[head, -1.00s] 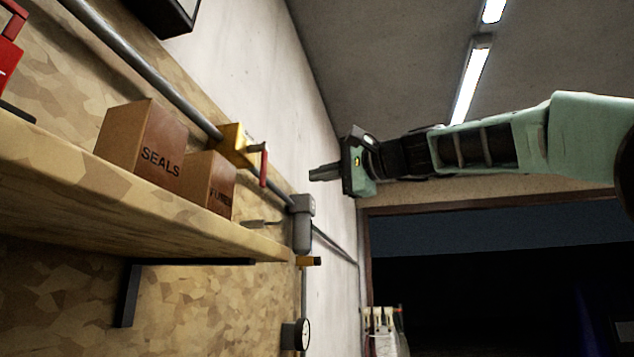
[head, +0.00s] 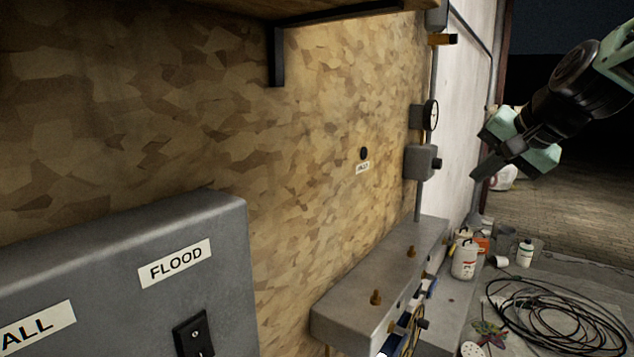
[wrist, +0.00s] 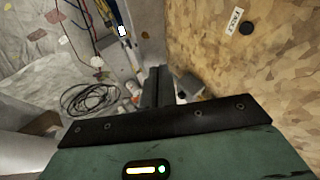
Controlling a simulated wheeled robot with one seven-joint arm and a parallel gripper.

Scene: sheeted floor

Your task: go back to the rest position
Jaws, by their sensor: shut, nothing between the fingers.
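My gripper (head: 482,176) shows at the right of the head view, green and black, pointing down and to the left. It is in the air, apart from the chipboard wall and the grey block. Its fingers are together with nothing between them. In the wrist view, the shut dark fingers (wrist: 158,86) stand out beyond the green housing. The rest position itself is not marked by anything in view.
A grey box labelled FLOOD (head: 225,230) is at lower left. A grey block with brass fittings (head: 345,318) juts from the chipboard wall (head: 180,120). Beyond it lie a black cable coil (head: 560,320) and a white container (head: 464,262). A gauge (head: 431,115) is on the wall.

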